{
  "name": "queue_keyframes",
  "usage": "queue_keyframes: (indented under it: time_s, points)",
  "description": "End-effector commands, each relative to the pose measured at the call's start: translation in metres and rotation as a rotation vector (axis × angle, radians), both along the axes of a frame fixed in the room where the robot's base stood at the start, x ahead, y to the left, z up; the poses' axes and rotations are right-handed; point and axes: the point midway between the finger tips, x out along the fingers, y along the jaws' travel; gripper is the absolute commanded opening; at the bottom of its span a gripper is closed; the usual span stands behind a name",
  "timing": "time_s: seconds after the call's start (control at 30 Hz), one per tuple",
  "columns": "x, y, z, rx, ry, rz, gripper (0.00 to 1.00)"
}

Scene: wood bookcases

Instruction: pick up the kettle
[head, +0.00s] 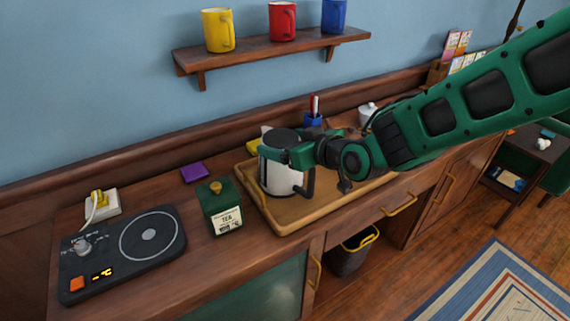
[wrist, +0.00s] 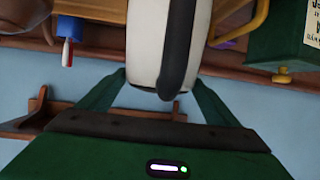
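The kettle (head: 279,178) has a white body, a dark lid and a black handle on its right side. It stands upright at the tray's near left; I cannot tell whether its base touches the tray. My gripper (head: 285,155) reaches in from the right, with green fingers at the upper part of the kettle. In the wrist view the kettle (wrist: 146,40) is between the two fingers (wrist: 160,88), its black handle facing the palm. No clear gap shows at either side, but I cannot tell whether the fingers press on it.
The wooden tray (head: 283,226) lies on the counter. A green tea tin (head: 217,200) stands close to its left, with a hotplate (head: 122,250) farther left. A blue pen cup (head: 313,120) and a white pot (head: 367,111) are behind. A mug shelf (head: 270,55) hangs above.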

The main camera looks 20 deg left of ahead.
Motion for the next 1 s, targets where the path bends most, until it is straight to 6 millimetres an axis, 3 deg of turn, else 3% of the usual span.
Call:
queue_keyframes:
  time_s: [0.03,0.1,0.43,0.8,1.0]
  points:
    - [0.0,0.0,0.0,0.0,0.0,-0.001,0.33]
    - [0.001,0.0,0.002,0.003,-0.003,-0.001,0.22]
    - [0.001,0.0,0.011,0.005,-0.004,-0.001,0.22]
    - [0.001,0.0,0.073,0.006,-0.005,-0.001,0.22]
    - [0.001,0.0,0.095,0.003,-0.004,-0.001,0.22]
